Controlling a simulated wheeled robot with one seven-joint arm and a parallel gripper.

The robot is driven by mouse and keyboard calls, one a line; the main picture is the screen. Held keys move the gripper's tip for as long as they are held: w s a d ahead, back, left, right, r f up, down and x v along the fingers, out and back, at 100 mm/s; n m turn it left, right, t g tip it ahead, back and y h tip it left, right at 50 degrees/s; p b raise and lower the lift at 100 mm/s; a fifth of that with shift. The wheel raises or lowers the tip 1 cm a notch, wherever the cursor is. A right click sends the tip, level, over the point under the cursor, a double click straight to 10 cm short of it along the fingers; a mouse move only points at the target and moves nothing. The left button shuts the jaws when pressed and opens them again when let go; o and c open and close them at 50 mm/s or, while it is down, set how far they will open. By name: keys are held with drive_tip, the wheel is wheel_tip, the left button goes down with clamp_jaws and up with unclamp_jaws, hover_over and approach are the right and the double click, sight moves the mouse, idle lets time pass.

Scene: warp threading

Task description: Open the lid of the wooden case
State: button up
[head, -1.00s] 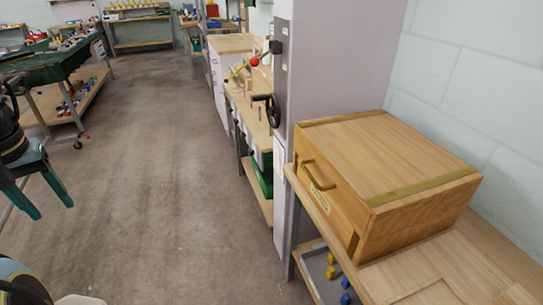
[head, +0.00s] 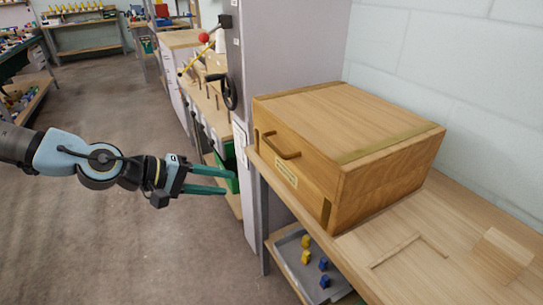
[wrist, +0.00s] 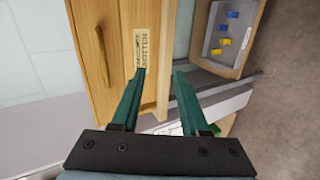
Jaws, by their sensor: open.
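The wooden case (head: 385,179) sits shut on the wooden bench at the right in the head view. Its lid (head: 340,118) lies flat on top, with a darker strip near each end. A wooden handle (head: 281,147) and a small label (head: 286,174) are on its front face. In the wrist view the handle (wrist: 102,57) and the label (wrist: 140,50) show at the upper left, turned sideways. My gripper (head: 231,182) is open and empty, with green fingers pointing at the case front from the left. It is apart from the handle; the wrist view also shows the fingers (wrist: 161,72).
The bench top (head: 365,240) is clear in front of the case, save a thin wooden frame (head: 410,250) and a flat block (head: 500,254). A grey tray (head: 292,262) with yellow and blue pieces is on the lower shelf. A grey cabinet (head: 290,50) stands behind the case.

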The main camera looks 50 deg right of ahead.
sight(272, 145)
drive_tip(key=d+r+h+b, duration=0.1)
drive_tip(key=d+r+h, duration=0.25)
drive_tip(key=r, duration=0.25)
drive_tip(key=shift+n+g, duration=0.3)
drive_tip(key=shift+n, duration=0.1)
drive_tip(key=x, duration=1.1)
drive_tip(key=shift+r, duration=0.15)
drive_tip(key=shift+c, duration=0.4)
clamp_jaws()
